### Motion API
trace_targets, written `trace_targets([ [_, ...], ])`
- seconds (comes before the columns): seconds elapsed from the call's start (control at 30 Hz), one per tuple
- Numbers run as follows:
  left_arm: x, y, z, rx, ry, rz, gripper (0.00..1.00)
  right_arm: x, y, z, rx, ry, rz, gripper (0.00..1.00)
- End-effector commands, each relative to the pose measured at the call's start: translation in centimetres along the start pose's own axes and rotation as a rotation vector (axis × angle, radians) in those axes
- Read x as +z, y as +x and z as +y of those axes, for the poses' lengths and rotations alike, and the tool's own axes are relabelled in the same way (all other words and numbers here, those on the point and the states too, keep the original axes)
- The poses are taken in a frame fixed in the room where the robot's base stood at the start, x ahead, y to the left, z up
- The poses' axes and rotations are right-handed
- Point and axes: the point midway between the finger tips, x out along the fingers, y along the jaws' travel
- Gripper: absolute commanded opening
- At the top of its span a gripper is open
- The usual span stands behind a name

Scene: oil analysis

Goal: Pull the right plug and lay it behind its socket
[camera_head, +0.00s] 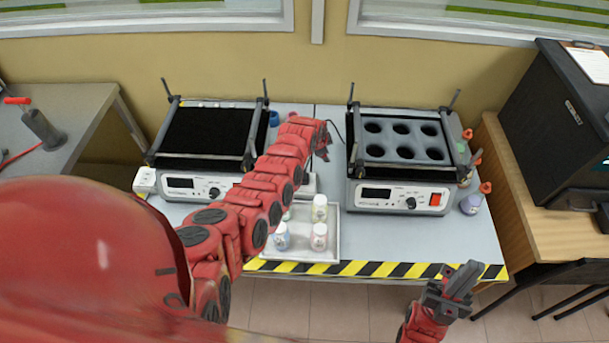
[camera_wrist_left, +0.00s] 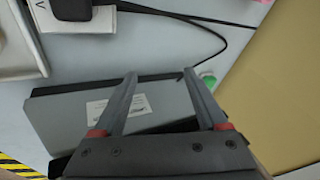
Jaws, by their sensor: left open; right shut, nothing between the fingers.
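The right plug (camera_wrist_left: 85,8) is a black block seated in a white socket (camera_wrist_left: 72,22) at the top left of the left wrist view, with black cable running right from it. In the head view my left forearm hides the plug and most of the socket; a white edge (camera_head: 309,184) shows beside the arm. My left gripper (camera_wrist_left: 159,76) is open and empty, its fingers apart from the plug, over the side of a grey device. In the head view the left gripper (camera_head: 323,142) is between the two shakers. My right gripper (camera_head: 464,280) is shut and empty by the table's front edge.
A black-topped shaker (camera_head: 210,130) stands left, a shaker with round holes (camera_head: 400,150) right. A white tray (camera_head: 330,250) holds several small bottles. Another white socket (camera_head: 145,180) is at the left. Flasks (camera_head: 471,204) stand at the right edge. Grey table behind the socket shows some free room.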

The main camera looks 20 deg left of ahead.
Motion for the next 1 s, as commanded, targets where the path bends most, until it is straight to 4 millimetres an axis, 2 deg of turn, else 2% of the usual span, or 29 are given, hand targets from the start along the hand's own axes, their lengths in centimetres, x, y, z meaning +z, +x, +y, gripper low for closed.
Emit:
trace_targets([
  [0.03, 0.8, -1.4, 0.1, 0.069, 0.047, -0.048, 0.75, -0.1, 0.6, 0.0, 0.0, 0.0, 0.0, 0.0],
  [0.2, 4.0, -5.2, 2.2, 0.3, 0.189, -0.188, 0.75, -0.2, 1.1, 0.1, 0.0, 0.0, 0.0, 0.0],
  [0.4, 5.9, -7.5, 3.4, 0.418, 0.253, -0.253, 0.75, -0.2, 1.3, 0.1, 0.0, 0.0, 0.0, 0.0],
  [0.77, 6.1, -7.7, 3.5, 0.429, 0.258, -0.259, 0.75, -0.2, 1.3, 0.1, 0.0, 0.0, 0.0, 0.0],
  [1.0, 6.3, -6.8, 3.9, 0.428, 0.258, -0.258, 0.75, -0.1, 0.3, 0.0, 0.0, 0.0, 0.0, 0.0],
])
